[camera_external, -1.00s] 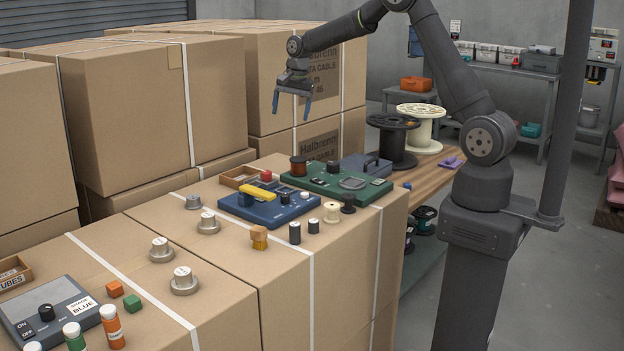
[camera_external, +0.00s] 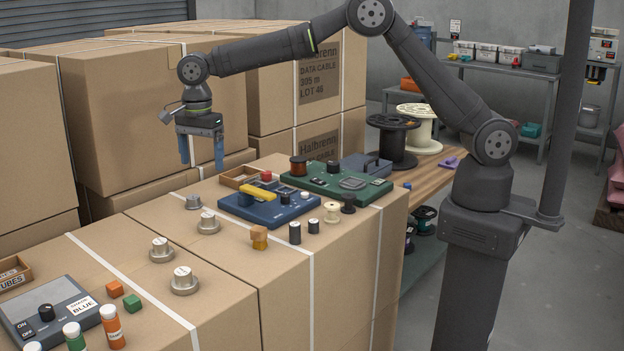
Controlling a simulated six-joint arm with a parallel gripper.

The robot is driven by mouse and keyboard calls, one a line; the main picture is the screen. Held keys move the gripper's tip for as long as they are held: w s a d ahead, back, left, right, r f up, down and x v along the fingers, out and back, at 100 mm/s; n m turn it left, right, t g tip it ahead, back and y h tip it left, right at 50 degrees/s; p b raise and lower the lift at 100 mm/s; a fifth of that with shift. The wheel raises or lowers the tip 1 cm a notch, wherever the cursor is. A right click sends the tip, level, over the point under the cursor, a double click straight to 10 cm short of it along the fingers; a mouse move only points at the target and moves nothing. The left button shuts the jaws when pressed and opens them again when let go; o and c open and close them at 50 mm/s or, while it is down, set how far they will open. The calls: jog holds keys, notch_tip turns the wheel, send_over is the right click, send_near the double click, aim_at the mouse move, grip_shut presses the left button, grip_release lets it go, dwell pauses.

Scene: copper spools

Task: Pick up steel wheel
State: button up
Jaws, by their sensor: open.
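Several round grey steel pieces with raised hubs stand apart on the cardboard boxes; I cannot tell for certain which is the steel wheel. The smallest and darkest (camera_external: 193,202) is farthest back. Another steel piece (camera_external: 208,223) is just in front of it. A third (camera_external: 161,249) and a fourth (camera_external: 184,281), nearest the camera, stand further forward. My gripper (camera_external: 202,164) is open and empty, its blue fingers pointing down. In the picture it hangs above the farthest steel piece, well clear of it.
A blue panel (camera_external: 276,210) and a green panel (camera_external: 330,184) with knobs stand right of the steel pieces. A grey switch panel (camera_external: 70,318) is front left. Bare cardboard surrounds the steel pieces.

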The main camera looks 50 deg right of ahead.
aim_at(208, 214)
jog(key=f, duration=1.6)
jog(key=shift+d+f, duration=0.25)
jog(key=shift+f, duration=0.15)
jog(key=c, duration=1.1)
jog(key=shift+w+r, duration=0.1)
jog(key=shift+r, duration=0.05)
jog(key=shift+c, duration=0.2)
